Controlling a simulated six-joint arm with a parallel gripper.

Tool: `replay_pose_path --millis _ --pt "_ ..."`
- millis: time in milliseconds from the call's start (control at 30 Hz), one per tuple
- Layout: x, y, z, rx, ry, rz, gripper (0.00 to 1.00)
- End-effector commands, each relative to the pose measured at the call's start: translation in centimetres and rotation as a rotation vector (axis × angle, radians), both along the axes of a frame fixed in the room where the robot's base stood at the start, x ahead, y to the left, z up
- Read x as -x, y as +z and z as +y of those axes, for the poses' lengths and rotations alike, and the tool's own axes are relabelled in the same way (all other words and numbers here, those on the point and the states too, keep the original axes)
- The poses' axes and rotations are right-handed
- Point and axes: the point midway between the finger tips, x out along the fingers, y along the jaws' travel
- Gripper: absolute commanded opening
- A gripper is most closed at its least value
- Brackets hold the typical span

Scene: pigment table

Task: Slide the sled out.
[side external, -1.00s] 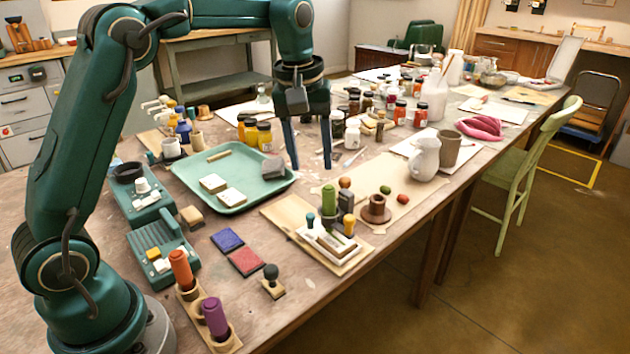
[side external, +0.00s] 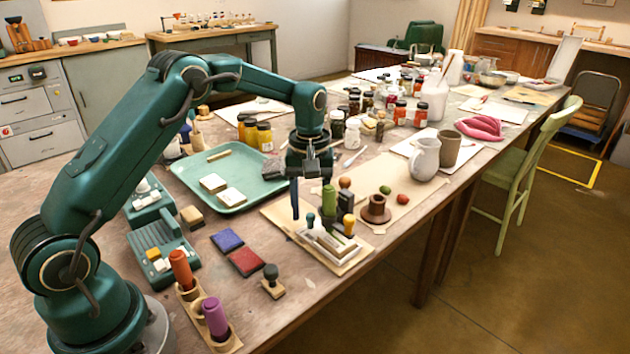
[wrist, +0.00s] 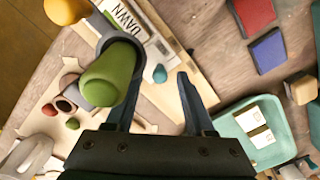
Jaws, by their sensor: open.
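A white, tray-like piece with lettering (side external: 322,246), which may be the sled, sits on a pale wooden board (side external: 278,214). It also shows in the wrist view (wrist: 146,37), partly hidden by a green rounded handle (wrist: 108,75). The handle stands upright at the piece in the side view (side external: 329,201). A teal knob (side external: 311,220) and a yellow-orange knob (side external: 349,224) stand beside it. My gripper (wrist: 146,66) is open above the board, pointing down. One finger is partly behind the green handle in the wrist view; the other is clear of it. I cannot tell whether any finger touches.
A brown ring-shaped holder (side external: 375,210) stands to the right, with small green and red pieces nearby. The green tray (side external: 268,189) with white blocks lies to the left. Red (side external: 246,262) and blue pads and a dark-knobbed stamp (side external: 272,280) lie in front.

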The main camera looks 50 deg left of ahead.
Motion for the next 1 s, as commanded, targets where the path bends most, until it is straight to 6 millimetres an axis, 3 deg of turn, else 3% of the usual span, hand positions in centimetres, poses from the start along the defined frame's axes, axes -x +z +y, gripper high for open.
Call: replay_pose_path --millis 167,300,333,1000 --pt "0.01 -0.01 -0.01 0.000 0.000 0.000 0.54" --pt "0.01 0.01 -0.01 0.000 0.000 0.000 0.04" --pt "0.01 0.01 -0.01 0.000 0.000 0.000 0.00" --pt "0.01 0.07 0.00 0.000 0.000 0.000 0.00"
